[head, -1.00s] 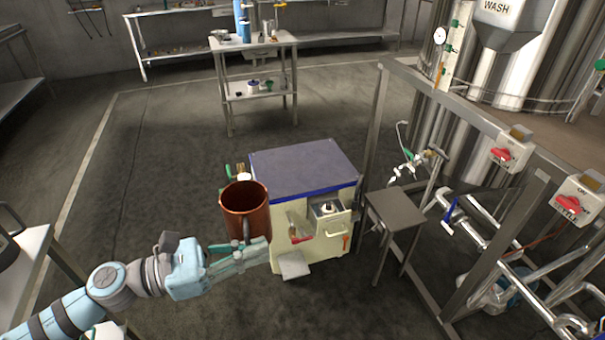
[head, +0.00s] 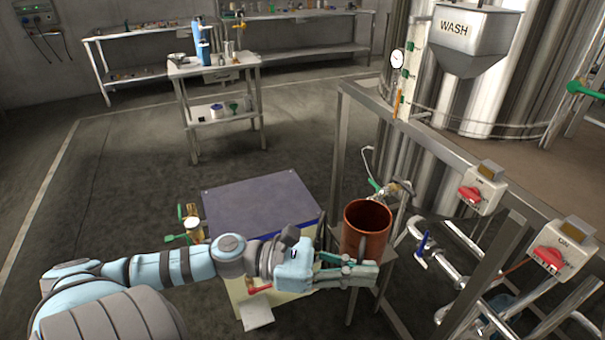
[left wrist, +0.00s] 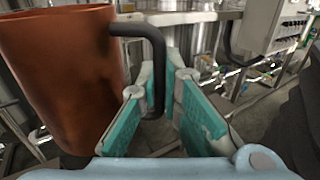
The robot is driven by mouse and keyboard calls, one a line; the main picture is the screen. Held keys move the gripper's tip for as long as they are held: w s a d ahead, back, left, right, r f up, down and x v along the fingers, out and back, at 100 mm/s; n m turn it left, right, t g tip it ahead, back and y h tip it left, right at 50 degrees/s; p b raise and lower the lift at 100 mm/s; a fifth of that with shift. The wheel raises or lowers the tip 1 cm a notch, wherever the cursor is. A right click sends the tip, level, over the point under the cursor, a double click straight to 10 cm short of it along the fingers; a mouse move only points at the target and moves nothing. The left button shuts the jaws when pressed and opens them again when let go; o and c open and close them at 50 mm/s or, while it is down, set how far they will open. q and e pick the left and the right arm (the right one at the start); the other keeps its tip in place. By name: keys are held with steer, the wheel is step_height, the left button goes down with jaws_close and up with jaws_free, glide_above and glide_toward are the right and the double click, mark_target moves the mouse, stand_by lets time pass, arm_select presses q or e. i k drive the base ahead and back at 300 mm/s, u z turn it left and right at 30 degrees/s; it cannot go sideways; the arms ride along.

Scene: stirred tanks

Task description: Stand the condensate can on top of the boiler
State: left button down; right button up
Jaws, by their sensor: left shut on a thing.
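The condensate can (head: 366,226) is a copper-brown open cylinder with a dark handle. It looks upright in the head view, in front of the frame to the right of the boiler. My left gripper (head: 350,271) is shut on its handle, which shows between the pads in the left wrist view (left wrist: 155,62). The can's underside is hidden by the gripper. The boiler (head: 257,202) appears to be the cream box with a flat blue-grey top, bare in the visible part. My left arm covers much of its front. My right gripper is not in view.
A steel frame (head: 418,135) with red-handled switch boxes (head: 475,192) and pipes stands close on the right. A small steel stand behind the can is mostly hidden. A valve with green parts (head: 190,226) is at the boiler's left. The boiler's top is clear.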

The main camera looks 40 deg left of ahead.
mark_target(263, 204)
steer(key=u, duration=0.1)
steer(key=i, duration=0.65)
steer(key=u, duration=0.85)
steer(key=i, duration=0.7)
